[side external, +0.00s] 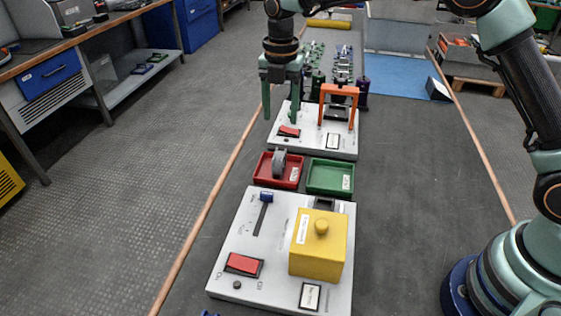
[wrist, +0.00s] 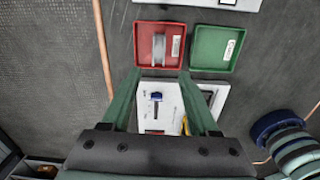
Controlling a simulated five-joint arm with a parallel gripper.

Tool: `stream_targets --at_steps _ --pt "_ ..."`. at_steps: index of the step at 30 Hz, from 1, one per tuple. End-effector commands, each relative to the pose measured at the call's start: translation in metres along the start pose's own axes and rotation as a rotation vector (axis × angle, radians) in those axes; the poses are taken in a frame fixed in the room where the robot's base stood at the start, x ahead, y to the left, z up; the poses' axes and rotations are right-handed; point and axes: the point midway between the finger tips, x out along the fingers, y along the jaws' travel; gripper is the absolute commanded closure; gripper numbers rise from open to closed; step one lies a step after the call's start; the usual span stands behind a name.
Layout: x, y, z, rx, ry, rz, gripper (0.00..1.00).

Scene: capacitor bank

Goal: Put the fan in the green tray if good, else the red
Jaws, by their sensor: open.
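The fan seems to be the grey, disc-shaped part (side external: 279,162) on edge in the red tray (side external: 264,178); it also shows as a grey spool-like shape in the wrist view (wrist: 158,47). Its fine detail is too small to read. The green tray (side external: 321,188) sits just right of the red tray and is empty, with a white label. My gripper (side external: 286,120) is open and empty, raised above the bench. In the wrist view its fingertips (wrist: 158,75) are apart, just below the red tray in the picture.
A white panel (side external: 233,220) in front of the trays carries a blue slider, a red switch and a yellow box (side external: 319,262) with a knob. Another white panel (side external: 290,148) behind them carries an orange arch (side external: 339,90). Green and purple posts stand beyond.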

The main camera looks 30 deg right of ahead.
Motion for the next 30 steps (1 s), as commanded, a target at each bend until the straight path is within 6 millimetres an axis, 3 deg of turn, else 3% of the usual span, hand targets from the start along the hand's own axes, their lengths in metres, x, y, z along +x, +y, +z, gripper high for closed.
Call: stream_targets --at_steps 5,9,15,22,30 --pt "-0.038 -0.026 0.004 0.265 -0.024 0.057 0.39" --pt "-0.071 -0.06 0.002 0.579 -0.036 0.125 0.39" --pt "-0.103 -0.112 -0.008 1.028 -0.024 0.233 0.39" --pt "-0.117 -0.173 -0.027 1.538 0.038 0.366 0.39" --pt "-0.105 -0.229 -0.05 2.056 0.169 0.509 0.39"
